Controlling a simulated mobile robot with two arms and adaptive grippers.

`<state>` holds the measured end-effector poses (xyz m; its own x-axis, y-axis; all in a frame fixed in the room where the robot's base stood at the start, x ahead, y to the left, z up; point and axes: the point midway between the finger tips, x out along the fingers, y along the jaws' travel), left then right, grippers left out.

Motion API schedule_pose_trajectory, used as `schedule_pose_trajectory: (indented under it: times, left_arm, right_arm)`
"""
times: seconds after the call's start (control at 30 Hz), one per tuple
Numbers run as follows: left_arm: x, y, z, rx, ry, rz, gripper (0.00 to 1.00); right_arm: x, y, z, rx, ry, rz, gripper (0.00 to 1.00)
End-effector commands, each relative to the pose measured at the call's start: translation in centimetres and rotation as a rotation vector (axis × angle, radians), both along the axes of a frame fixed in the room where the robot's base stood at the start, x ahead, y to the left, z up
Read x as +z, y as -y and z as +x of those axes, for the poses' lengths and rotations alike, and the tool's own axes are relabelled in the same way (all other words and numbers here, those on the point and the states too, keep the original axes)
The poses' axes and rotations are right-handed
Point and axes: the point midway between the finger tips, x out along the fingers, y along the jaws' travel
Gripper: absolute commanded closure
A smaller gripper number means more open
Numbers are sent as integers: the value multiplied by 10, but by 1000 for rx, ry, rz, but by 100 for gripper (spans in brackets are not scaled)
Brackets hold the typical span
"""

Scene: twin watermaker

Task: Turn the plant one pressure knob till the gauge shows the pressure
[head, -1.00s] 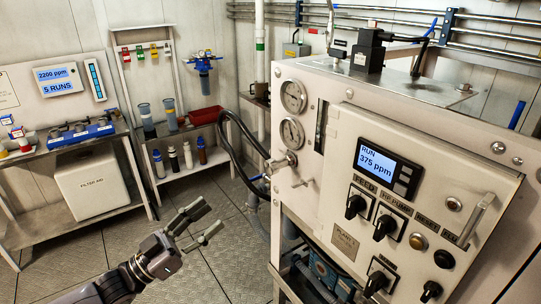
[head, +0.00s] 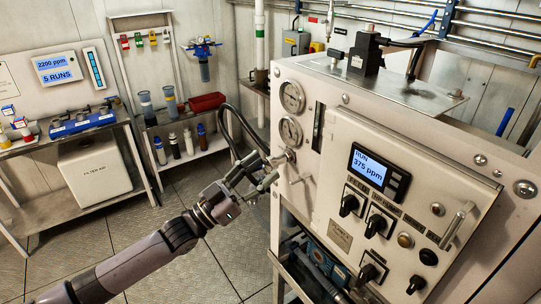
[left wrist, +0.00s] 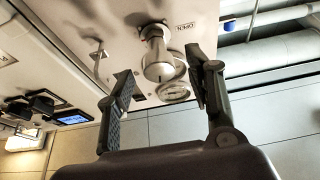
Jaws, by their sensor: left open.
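The pressure knob (head: 284,157), a metal knob on a short stem, sticks out from the left side of the white plant panel (head: 335,185), below two round gauges (head: 291,97). The gauge needles are too small to read. My left gripper (head: 266,170) is open just in front of and a little below the knob. In the left wrist view the knob (left wrist: 158,58) shows ahead, between the two spread fingers (left wrist: 163,72), with no clear contact. My right gripper is not in view.
A smaller T-shaped valve handle (head: 301,178) sits just right of the knob. Black hoses (head: 240,125) curve down behind it on the left. The display (head: 368,168) reads RUN 375 ppm. Shelves (head: 185,155) with bottles stand at the back left. The floor between is clear.

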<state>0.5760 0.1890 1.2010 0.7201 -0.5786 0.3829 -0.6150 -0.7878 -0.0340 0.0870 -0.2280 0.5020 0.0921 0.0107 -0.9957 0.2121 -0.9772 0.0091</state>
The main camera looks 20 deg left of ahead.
Motion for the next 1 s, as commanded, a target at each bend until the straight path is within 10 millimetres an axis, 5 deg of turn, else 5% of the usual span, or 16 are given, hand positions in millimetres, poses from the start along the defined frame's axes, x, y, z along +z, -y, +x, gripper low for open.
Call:
schedule_pose_trajectory:
  times: [0.2, 0.57, 1.0]
  left_arm:
    - [12, 15, 19, 1, 0, 0, 51]
    - [12, 19, 23, 0, -1, 1, 51]
    - [12, 18, 23, 0, -1, 1, 79]
  right_arm:
    - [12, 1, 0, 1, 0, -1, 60]
    - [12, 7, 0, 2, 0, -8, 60]
    - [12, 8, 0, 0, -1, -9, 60]
